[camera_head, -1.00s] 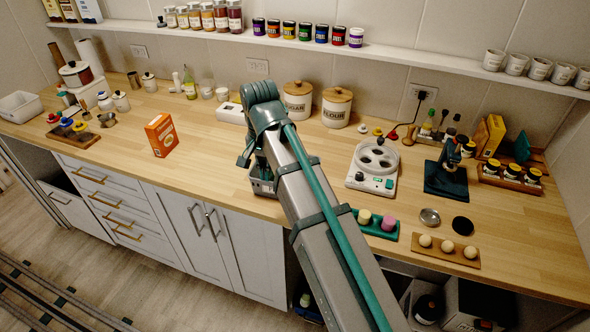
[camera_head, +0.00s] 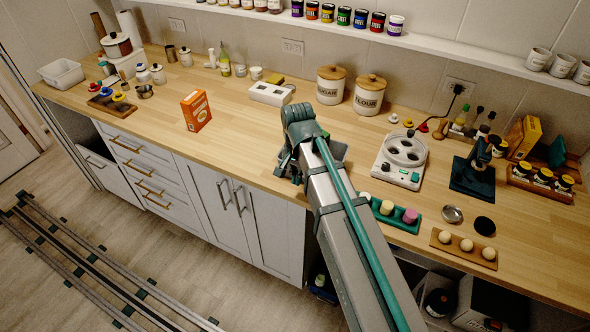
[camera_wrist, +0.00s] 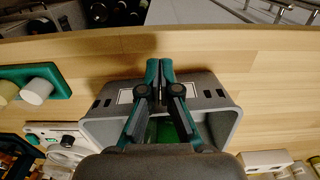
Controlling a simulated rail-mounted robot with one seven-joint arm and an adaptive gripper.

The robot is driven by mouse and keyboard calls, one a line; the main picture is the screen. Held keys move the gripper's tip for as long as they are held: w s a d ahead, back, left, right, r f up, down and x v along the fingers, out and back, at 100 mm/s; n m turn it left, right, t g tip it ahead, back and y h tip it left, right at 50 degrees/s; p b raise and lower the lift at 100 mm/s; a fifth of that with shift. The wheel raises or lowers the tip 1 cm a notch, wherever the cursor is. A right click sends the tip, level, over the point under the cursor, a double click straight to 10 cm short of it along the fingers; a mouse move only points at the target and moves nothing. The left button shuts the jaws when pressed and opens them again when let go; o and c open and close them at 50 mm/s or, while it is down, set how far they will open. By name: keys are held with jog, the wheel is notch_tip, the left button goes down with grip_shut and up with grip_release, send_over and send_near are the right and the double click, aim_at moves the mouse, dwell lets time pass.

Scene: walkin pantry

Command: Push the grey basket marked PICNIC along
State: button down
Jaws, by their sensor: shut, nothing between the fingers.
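The grey basket (camera_wrist: 232,118) sits on the wooden counter in the wrist view, with slots in its wall and a pale label plate whose writing I cannot read. Something green shows inside it. My gripper (camera_wrist: 160,68) is shut and empty, its fingers lying across the label side of the basket in this view. I cannot tell whether they touch the wall. In the head view my gripper (camera_head: 288,174) is near the counter's front edge, and the basket (camera_head: 340,150) is mostly hidden behind my arm.
An orange box (camera_head: 196,110) stands to the left, with bare counter between. A white box (camera_head: 271,94) and the sugar (camera_head: 330,86) and flour (camera_head: 369,96) canisters stand behind. A green tray (camera_head: 398,218) and a white appliance (camera_head: 400,160) are to the right.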

jog(key=shift+w+d+p, duration=0.2)
jog(key=shift+w+d, duration=0.1)
jog(key=shift+w, duration=0.35)
jog(key=shift+w+d+p, duration=0.2)
jog(key=shift+w+d, duration=0.1)
jog(key=shift+w, duration=0.35)
jog(key=w+d, duration=0.1)
jog(key=w, duration=0.2)
jog(key=w+d, duration=0.2)
jog(key=w, duration=0.1)
jog(key=w+d, duration=0.1)
jog(key=w, duration=0.2)
jog(key=shift+w+d, duration=0.2)
jog(key=shift+w, duration=0.1)
jog(key=shift+s, duration=0.15)
